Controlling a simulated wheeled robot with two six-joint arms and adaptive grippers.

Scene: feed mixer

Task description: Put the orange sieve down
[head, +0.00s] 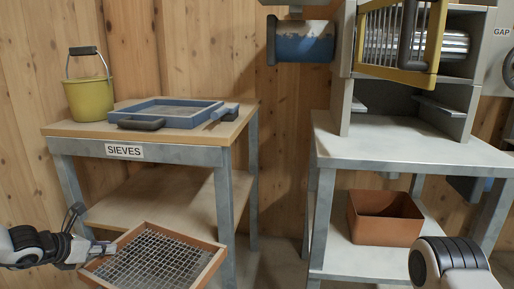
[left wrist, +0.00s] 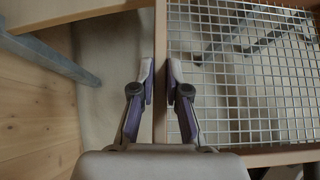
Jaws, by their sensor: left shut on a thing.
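The orange sieve (head: 156,261), a square orange-brown frame with wire mesh, is in the air at the bottom of the head view. It is in front of the SIEVES table and lower than its top. My left gripper (head: 108,248) is shut on the near-left side of its frame. In the left wrist view the frame (left wrist: 160,50) runs between the two fingers (left wrist: 160,85), with the mesh to the right. My right gripper is not in view; only part of my right arm shows at the lower right.
The SIEVES table (head: 73,131) holds a yellow bucket (head: 89,100) and a blue sieve (head: 173,112). Its lower shelf (head: 165,196) looks bare. A second table (head: 400,147) at right has an orange-brown bin (head: 385,220) below. A yellow barred door (head: 400,40) hangs above it.

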